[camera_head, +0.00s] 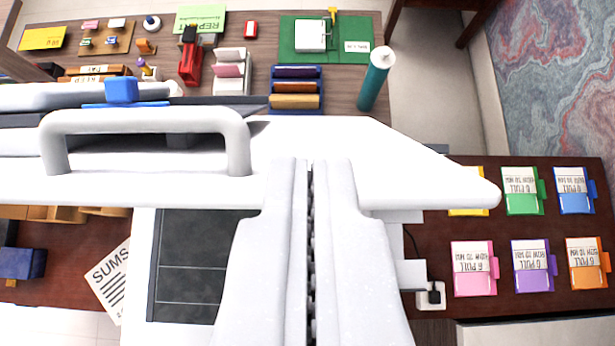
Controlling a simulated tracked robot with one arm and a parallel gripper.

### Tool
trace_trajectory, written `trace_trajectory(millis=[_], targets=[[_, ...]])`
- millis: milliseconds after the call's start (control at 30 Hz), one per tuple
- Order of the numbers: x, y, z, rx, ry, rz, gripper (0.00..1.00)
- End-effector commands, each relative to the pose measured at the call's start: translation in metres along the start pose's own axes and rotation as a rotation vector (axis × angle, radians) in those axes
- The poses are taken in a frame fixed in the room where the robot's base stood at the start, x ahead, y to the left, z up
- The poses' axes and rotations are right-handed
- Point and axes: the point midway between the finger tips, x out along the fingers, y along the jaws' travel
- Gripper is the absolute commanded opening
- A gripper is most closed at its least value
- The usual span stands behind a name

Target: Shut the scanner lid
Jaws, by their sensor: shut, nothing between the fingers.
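The scanner's lid (400,170) is a broad white panel, raised and seen nearly edge-on across the middle of the view. A white bar handle (145,120) stands out from its left part. Below it, the scanner's dark glass bed (195,262) with its white rim is uncovered at the lower left. My gripper (312,168) is white and shut, with nothing between its fingers. Its fingertips overlap the lid's face, right of the handle; I cannot tell whether they touch. My fingers hide the right part of the bed.
A teal bottle (375,80) and a blue rack (296,90) stand beyond the lid. Colored tabbed folders, one of them green (522,200), lie at the right. A SUMS sheet (112,280) lies left of the bed. A socket (432,294) is at the lower right.

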Motion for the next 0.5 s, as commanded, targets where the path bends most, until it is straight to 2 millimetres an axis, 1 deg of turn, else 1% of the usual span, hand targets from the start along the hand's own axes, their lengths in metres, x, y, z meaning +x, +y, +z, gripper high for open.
trace_trajectory(millis=[33,167,400,467,500], targets=[[0.009,0.001,0.001,0.001,-0.003,0.001,0.0],[0.032,0.002,0.0,0.002,0.0,0.002,0.0],[0.078,0.002,0.001,0.003,-0.003,0.002,0.0],[0.088,0.003,0.0,0.004,0.0,0.002,0.0],[0.087,0.003,0.005,0.003,0.004,0.003,0.0]])
